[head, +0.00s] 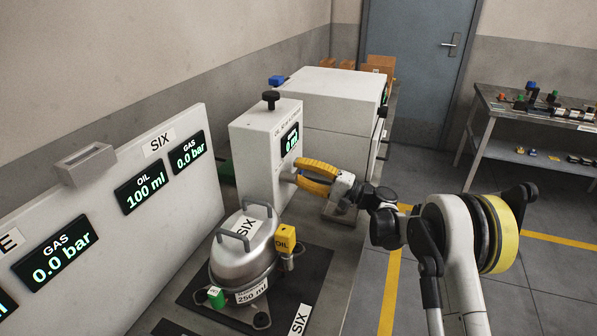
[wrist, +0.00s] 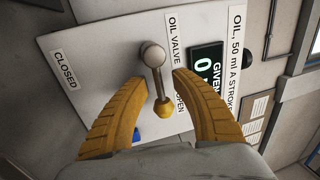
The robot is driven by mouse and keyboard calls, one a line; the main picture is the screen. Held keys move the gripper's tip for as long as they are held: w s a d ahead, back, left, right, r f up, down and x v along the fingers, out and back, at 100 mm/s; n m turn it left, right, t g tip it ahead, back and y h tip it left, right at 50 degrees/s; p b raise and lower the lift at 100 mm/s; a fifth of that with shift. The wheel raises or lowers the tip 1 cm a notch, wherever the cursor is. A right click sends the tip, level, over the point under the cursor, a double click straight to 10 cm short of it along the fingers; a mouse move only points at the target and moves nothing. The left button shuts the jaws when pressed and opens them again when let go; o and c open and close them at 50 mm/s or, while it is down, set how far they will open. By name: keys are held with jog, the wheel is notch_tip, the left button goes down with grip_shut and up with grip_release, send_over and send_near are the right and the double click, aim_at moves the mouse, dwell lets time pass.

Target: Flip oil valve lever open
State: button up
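The oil valve lever (wrist: 157,80) is on the white face of the oil box (head: 267,160). In the wrist view it has a round grey pivot end, a short grey stem and a yellow tip. The "CLOSED" label (wrist: 65,68) is to its left, and the "OPEN" label (wrist: 181,104) is just right of the yellow tip. I cannot tell its exact angle to the face. My gripper (wrist: 160,79) is open, with one yellow finger on each side of the lever and visible gaps. In the head view my gripper (head: 298,172) reaches the box's right side, and the lever is hidden.
A black knob (head: 270,97) tops the box. A larger white cabinet (head: 325,95) stands behind.

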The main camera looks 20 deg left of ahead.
jog(key=v, duration=1.2)
jog(key=s+d+r+m+t+h, duration=0.1)
jog(key=s+d+r+t+h, duration=0.2)
jog(key=s+d+r+h, duration=0.55)
jog(key=s+d+f+t+h, duration=0.1)
jog(key=s+d+f+h, duration=0.1)
jog(key=s+d+h, duration=0.4)
jog(key=s+d+f+n+t+h, duration=0.1)
jog(key=s+d+h, duration=0.4)
jog(key=s+d, duration=0.9)
jog(key=s+f, duration=0.1)
jog(key=s, duration=0.5)
jog(key=shift+n+t+h, duration=0.3)
jog(key=shift+t+h, duration=0.05)
jog(key=shift+t, duration=0.05)
jog(key=shift+s, duration=0.1)
